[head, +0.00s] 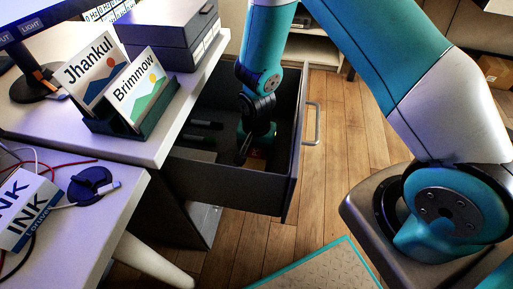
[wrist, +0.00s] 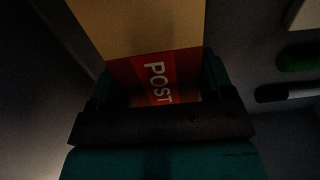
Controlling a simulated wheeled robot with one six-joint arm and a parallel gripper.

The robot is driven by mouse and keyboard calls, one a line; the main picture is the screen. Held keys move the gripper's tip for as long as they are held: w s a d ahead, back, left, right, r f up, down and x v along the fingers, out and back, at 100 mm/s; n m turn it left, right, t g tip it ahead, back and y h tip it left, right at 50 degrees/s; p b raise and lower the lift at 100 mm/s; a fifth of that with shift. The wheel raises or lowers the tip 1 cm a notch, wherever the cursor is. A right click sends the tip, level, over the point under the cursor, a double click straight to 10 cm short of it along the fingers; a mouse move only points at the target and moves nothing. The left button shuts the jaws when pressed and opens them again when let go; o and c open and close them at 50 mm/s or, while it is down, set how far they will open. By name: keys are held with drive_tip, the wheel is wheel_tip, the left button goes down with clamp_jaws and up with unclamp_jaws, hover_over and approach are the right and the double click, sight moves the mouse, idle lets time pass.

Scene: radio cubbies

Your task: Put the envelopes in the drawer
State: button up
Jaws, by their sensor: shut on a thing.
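The drawer (head: 236,184) is dark grey and pulled open under the white desk. My gripper (head: 246,152) reaches down inside it. In the wrist view my gripper (wrist: 158,88) is shut on a tan envelope (wrist: 140,30) with a red band reading POST. The band lies between the fingers, and the tan part runs out of the top of the picture. Whether the envelope touches the drawer floor I cannot tell.
Dark pens (head: 205,126) lie at the drawer's left; a green one (wrist: 300,58) shows in the wrist view. A card holder (head: 153,118) with two cards and a dark box (head: 168,30) stand on the desk. The drawer handle (head: 316,124) sticks out right; wooden floor lies beyond.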

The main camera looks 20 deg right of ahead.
drive_tip(key=o, duration=1)
drive_tip(key=s+a+r+n+y+p, duration=0.1)
drive_tip(key=s+a+r+n+p, duration=0.15)
drive_tip(key=r, duration=1.05)
drive_tip(key=s+a+r+n+y+p, duration=0.1)
drive_tip(key=s+r+n, duration=0.2)
drive_tip(key=r, duration=0.9)
drive_tip(key=s+a+r+n+y, duration=0.1)
drive_tip(key=s+r+n+y, duration=0.1)
drive_tip(key=s+r+n, duration=0.7)
drive_tip(key=s+r, duration=0.1)
drive_tip(key=s, duration=0.2)
drive_tip(key=shift+s+a+r, duration=0.2)
drive_tip(key=shift+s+r, duration=0.15)
